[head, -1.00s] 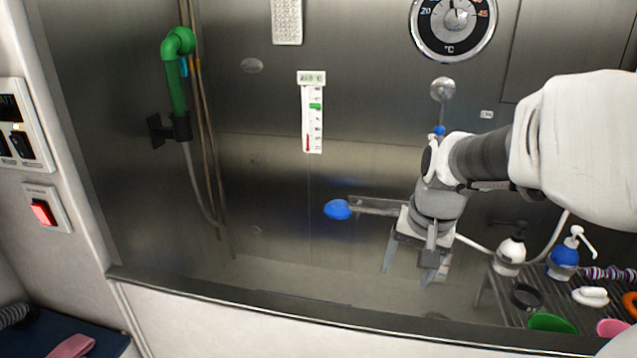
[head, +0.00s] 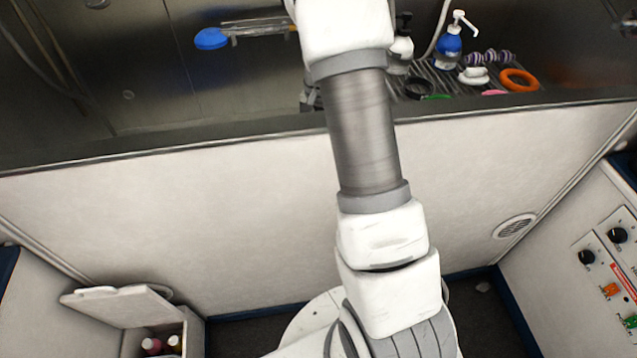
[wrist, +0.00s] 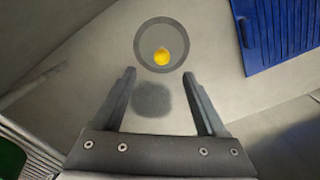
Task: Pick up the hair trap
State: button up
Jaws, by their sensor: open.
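In the wrist view, a round grey dish (wrist: 140,45) with a darker rim and a yellow knob-like piece (wrist: 162,57) at its middle lies on the pale tub floor. It appears to be the hair trap. My gripper (wrist: 159,75) is open, with its two fingers pointing toward the dish and nothing between them. The dish is just beyond the fingertips, roughly centred between them. A dark, blurred round patch (wrist: 153,98) shows on the floor between the fingers; I cannot tell whether it is a drain or a shadow. In the head view, the tub wall and my arm hide the gripper and dish.
A blue slatted panel (wrist: 282,35) lies at the upper right of the wrist view. The tub's front wall (head: 230,210) stands before me. A rack at its right holds a blue pump bottle (head: 449,47), an orange ring (head: 520,80) and other items.

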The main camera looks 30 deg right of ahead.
notch_tip(320, 180, down, 8)
jog(key=shift+f+b, duration=0.15)
jog(key=shift+b, duration=0.85)
jog(key=f, duration=0.1)
jog(key=f+b, duration=0.1)
jog(key=f, duration=0.1)
jog(key=f+b, duration=0.1)
jog(key=f, duration=0.1)
jog(key=shift+w+d+f, duration=0.1)
jog(key=shift+w+d, duration=0.1)
jog(key=shift+w, duration=0.2)
grip_shut()
